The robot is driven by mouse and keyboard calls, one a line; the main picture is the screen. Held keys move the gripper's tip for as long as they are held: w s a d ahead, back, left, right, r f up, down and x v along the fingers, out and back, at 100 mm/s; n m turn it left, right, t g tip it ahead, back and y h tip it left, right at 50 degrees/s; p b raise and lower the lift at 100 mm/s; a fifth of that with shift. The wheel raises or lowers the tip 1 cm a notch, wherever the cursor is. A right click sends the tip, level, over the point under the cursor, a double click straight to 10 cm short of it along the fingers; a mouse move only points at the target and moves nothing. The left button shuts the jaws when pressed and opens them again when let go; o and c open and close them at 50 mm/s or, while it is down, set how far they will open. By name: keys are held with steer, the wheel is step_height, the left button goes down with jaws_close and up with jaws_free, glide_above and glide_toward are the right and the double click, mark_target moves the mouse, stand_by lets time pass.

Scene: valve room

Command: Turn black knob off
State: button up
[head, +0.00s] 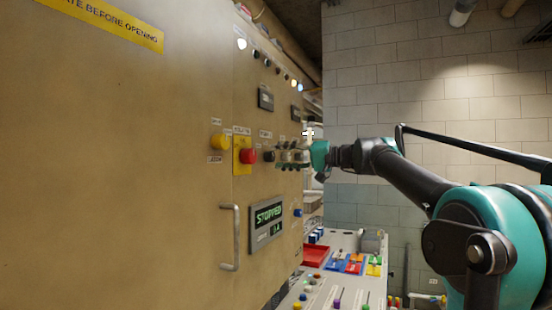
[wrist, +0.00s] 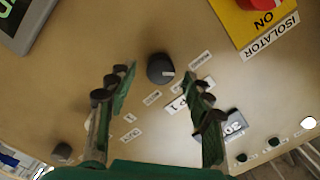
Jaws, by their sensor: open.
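A round black knob (wrist: 160,68) with small white labels around it stands out from the tan cabinet face in the wrist view. My gripper (wrist: 160,76) is open, with its green fingers on either side of the knob and a gap to it on both sides. The fingers appear empty; whether the tips are level with the knob in depth is unclear. In the head view my gripper (head: 288,156) is close to the cabinet, by the black knob (head: 268,156) just right of the red one.
A red isolator knob (head: 248,156) on a yellow plate (wrist: 255,22) is close by. A yellow button (head: 217,141), a door handle (head: 230,237) and a display (head: 266,222) reading STOPPED are on the cabinet. A control desk (head: 330,275) stands below. Other dark knobs (wrist: 62,151) are near.

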steer(key=shift+x, duration=1)
steer(key=c, duration=1.2)
